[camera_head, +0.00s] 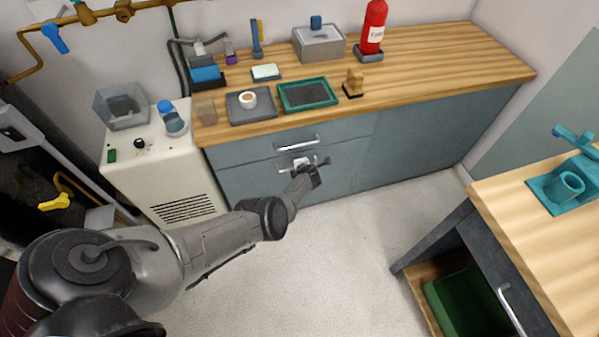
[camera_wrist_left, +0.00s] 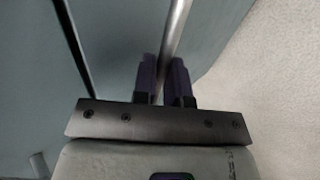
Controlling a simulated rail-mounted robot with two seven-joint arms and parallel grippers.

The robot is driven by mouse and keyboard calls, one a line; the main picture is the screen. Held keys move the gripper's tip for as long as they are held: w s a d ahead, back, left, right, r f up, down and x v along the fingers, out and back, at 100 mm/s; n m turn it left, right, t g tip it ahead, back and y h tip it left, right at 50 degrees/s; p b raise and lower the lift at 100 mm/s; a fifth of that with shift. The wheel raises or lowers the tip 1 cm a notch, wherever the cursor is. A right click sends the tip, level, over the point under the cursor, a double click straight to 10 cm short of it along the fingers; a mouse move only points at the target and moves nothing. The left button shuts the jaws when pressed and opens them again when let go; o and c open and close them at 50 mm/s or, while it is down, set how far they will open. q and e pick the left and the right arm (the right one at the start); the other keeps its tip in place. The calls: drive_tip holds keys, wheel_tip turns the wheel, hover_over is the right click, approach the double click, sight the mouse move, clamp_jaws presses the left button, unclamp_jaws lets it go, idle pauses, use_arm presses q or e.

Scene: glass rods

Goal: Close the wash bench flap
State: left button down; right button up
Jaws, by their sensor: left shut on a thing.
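The wash bench seems to be the long wood-topped, grey-blue cabinet (camera_head: 235,181) along the back wall. A front panel, apparently the flap (camera_head: 338,182), lies below a drawer with its own bar handle (camera_head: 298,142). My left gripper (camera_head: 304,166) is in front of this panel. In the left wrist view its dark fingers (camera_wrist_left: 165,80) are shut on a metal bar handle (camera_wrist_left: 177,28), which runs between them. A dark gap (camera_wrist_left: 72,45) shows at the left there. I cannot tell how far the flap stands open. My right gripper is not in view.
A white cabinet unit (camera_head: 160,172) stands left of the bench. Trays, a box and a red extinguisher (camera_head: 374,25) stand on the worktop. A second wooden bench (camera_head: 525,235) with an open space beneath is at the right. The pale floor (camera_head: 330,270) between is clear.

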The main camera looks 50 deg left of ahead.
use_arm(q)
drive_tip(key=shift+a, duration=0.3)
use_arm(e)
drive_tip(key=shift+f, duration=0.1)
use_arm(q)
drive_tip(key=c, duration=1.6)
unclamp_jaws()
drive_tip(key=o, duration=0.3)
drive_tip(key=shift+w+a+r, duration=0.1)
drive_tip(key=shift+a, duration=0.2)
drive_tip(key=shift+o, duration=0.6)
drive_tip(key=shift+d, duration=0.1)
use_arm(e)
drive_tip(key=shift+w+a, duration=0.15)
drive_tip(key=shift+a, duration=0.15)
use_arm(q)
drive_tip(key=shift+r, duration=0.15)
drive_tip(key=shift+d+r+p, duration=0.15)
drive_tip(key=shift+r+p, duration=0.05)
drive_tip(key=shift+p, duration=0.15)
drive_tip(key=p+v, duration=1.1)
drive_tip(key=v, duration=0.2)
drive_tip(key=shift+d+p, duration=0.25)
drive_tip(key=shift+p, duration=0.05)
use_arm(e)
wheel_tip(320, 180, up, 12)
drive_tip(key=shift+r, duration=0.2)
